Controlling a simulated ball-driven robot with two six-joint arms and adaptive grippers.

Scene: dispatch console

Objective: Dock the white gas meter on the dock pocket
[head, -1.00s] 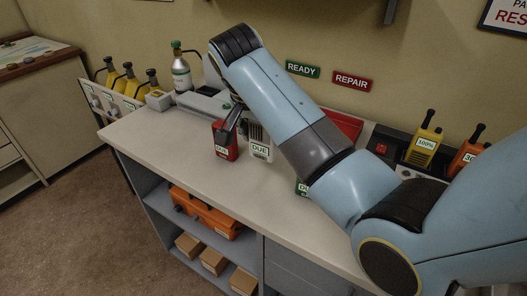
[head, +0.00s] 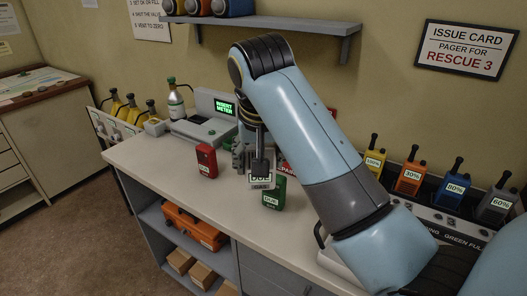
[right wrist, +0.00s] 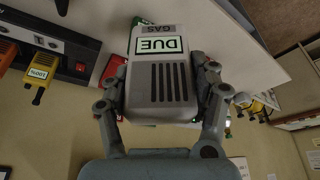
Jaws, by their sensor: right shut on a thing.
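The white gas meter (head: 262,180), with a DUE label, is in my right gripper (head: 256,160). The right wrist view shows the meter (right wrist: 160,85) large between the two fingers, its grille and GAS and DUE labels facing the camera. In the head view it partly covers a green meter (head: 272,196); I cannot tell its exact height above the bench. The grey docking station (head: 203,130) stands farther back and left, apart from the meter, its screen (head: 224,107) reading INSERT METER. My arm and the gripper do not cover its front. My left gripper is not in view.
A red meter (head: 206,160) stands on the bench (head: 190,188) between the gripper and the front left. A gas cylinder (head: 175,100) stands by the station's left side. Several pagers or radios (head: 410,178) stand in a rack at the right. The bench's front left is clear.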

